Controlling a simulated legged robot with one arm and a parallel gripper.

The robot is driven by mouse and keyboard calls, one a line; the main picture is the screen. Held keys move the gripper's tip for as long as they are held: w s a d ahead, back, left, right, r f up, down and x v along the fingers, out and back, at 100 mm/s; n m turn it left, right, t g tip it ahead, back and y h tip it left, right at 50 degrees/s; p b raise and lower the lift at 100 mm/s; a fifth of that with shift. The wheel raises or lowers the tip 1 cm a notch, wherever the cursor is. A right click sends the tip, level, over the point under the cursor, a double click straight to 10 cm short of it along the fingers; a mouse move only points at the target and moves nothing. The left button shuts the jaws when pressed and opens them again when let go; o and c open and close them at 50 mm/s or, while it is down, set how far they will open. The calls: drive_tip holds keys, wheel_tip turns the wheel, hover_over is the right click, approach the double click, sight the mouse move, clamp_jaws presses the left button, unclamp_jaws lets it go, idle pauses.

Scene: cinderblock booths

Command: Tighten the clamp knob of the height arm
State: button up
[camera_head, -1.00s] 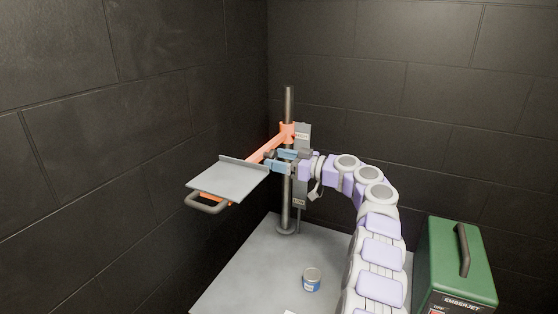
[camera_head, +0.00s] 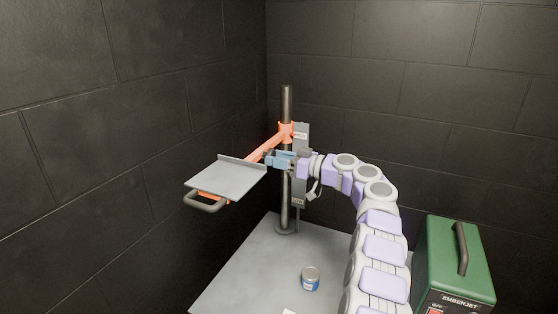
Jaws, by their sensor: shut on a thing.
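The orange height arm (camera_head: 264,149) reaches from its collar (camera_head: 286,131) on the upright metal post (camera_head: 287,105) down to the left, carrying a grey tray (camera_head: 226,178) with a dark handle (camera_head: 204,203). My gripper (camera_head: 271,160), with blue fingers, is just below the arm, in front of the post and by the tray's right corner. Its fingers are shut on a small dark thing at their tips, which fits the clamp knob. The fingers hide most of it, and I cannot see how tight it is.
The post stands on a grey tabletop (camera_head: 240,272) with a grey scale strip (camera_head: 300,150) beside it. A small blue-labelled can (camera_head: 311,284) stands on the tabletop. A green EMBERJET box (camera_head: 462,262) is at the right. Dark block walls (camera_head: 420,80) close in behind and left.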

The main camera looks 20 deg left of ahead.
drive_tip(key=m+p, duration=1)
drive_tip(key=m, duration=0.9)
drive_tip(key=shift+r, duration=0.2)
drive_tip(key=shift+m+p, duration=0.3)
drive_tip(key=shift+m, duration=0.1)
drive_tip(key=shift+f, duration=0.1)
